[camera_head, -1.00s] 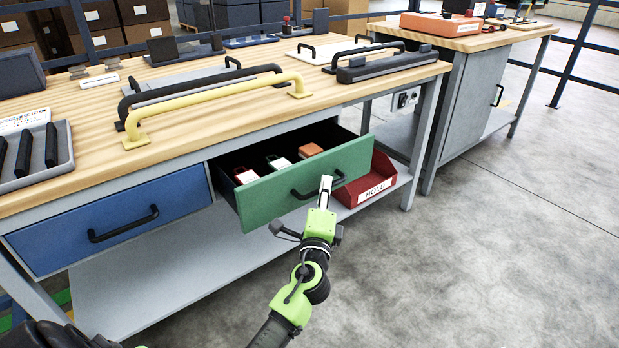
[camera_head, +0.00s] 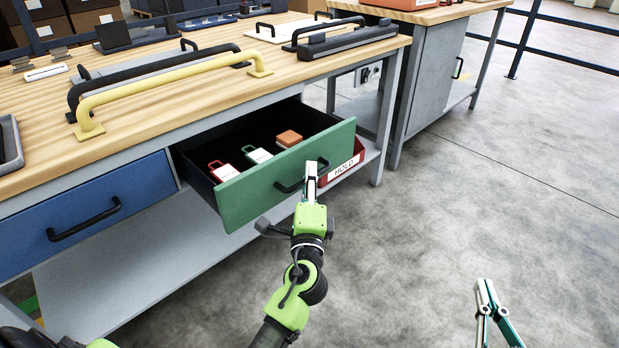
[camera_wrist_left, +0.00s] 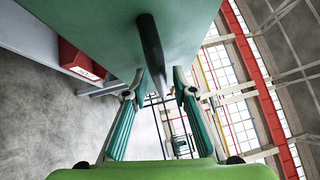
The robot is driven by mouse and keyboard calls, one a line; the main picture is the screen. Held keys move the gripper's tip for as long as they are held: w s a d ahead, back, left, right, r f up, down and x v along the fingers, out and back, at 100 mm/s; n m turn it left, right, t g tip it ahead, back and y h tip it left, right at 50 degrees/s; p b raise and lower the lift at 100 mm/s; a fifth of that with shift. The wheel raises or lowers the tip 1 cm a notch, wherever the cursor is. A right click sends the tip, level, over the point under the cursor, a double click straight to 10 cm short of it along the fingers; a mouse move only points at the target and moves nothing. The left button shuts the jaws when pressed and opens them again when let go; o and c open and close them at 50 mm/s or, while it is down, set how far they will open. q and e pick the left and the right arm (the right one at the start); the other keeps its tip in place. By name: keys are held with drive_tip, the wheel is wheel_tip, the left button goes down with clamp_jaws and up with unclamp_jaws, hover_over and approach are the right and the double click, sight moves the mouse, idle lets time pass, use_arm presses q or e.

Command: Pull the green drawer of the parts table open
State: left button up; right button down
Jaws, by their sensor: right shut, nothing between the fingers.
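The green drawer (camera_head: 250,196) of the parts table stands well open, with red, white-and-green and orange tagged items inside. Its black handle (camera_head: 287,188) is on the front. In the left wrist view the handle (camera_wrist_left: 150,45) runs between the two fingers (camera_wrist_left: 159,75), against the green drawer front (camera_wrist_left: 90,25). My right gripper (camera_head: 483,284) is at the lower right, shut and empty, over the floor and apart from the table.
A blue drawer (camera_head: 90,212) is shut left of the green one. A red HOLD bin (camera_head: 344,168) stands behind the drawer's right end. The tabletop (camera_head: 150,127) carries a yellow handle bar (camera_head: 175,82) and black handles. The floor (camera_head: 480,200) at right is clear.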

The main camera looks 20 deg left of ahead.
use_arm(q)
drive_tip(key=shift+s, duration=0.1)
drive_tip(key=v, duration=1.2)
idle(0.4)
